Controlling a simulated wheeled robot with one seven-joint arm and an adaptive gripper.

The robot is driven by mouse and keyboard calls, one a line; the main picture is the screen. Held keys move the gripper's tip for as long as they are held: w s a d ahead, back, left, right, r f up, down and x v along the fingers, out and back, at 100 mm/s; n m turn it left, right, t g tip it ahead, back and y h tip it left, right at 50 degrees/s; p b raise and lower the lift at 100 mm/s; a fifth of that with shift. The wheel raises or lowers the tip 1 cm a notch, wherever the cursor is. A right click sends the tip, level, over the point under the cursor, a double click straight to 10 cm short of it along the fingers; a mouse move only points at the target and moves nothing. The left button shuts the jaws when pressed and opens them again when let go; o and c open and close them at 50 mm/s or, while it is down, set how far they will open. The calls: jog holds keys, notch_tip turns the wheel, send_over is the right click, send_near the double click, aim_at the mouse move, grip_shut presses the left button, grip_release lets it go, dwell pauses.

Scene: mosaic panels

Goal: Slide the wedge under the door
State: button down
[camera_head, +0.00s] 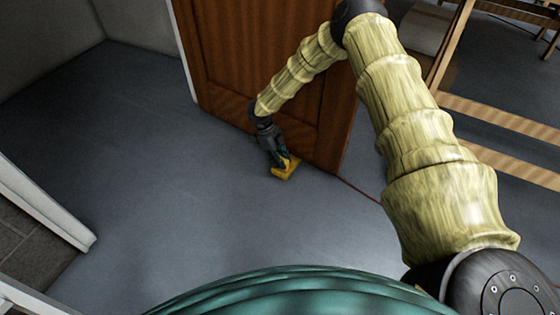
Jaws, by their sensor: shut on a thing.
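The yellow wedge (285,173) is low at the floor, in front of the lower edge of the brown wooden door (318,120). My gripper (280,160) points down and is shut on the wedge from above. The gripper's fingers cover part of the wedge. The wedge is close to the door's bottom edge; I cannot tell whether it touches the door or the floor. The door's upper part is out of view, and my arm hides some of its face.
Grey floor (150,150) is clear to the left and in front. A white frame edge (50,205) stands at the left. A wooden-framed structure (500,118) lies behind my arm at the right. A pale wall (50,45) is at the back left.

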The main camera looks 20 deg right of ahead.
jog(key=shift+w+d, duration=0.5)
jog(key=shift+d, duration=0.15)
dwell(0.4)
jog(key=c, duration=1.2)
grip_release()
jog(key=shift+o, duration=0.2)
jog(key=shift+s, duration=0.1)
jog(key=shift+a, duration=0.1)
jog(key=shift+r, duration=0.25)
jog(key=s+d+p+v, duration=0.1)
jog(key=p+v, duration=0.4)
jog(key=v, duration=0.4)
jog(key=s+r+p+v, duration=0.1)
jog(key=p+v, duration=0.3)
jog(key=v, duration=0.6)
jog(key=shift+s+d+r+p, duration=0.15)
jog(key=shift+d+r+p, duration=0.25)
jog(key=shift+r, duration=0.1)
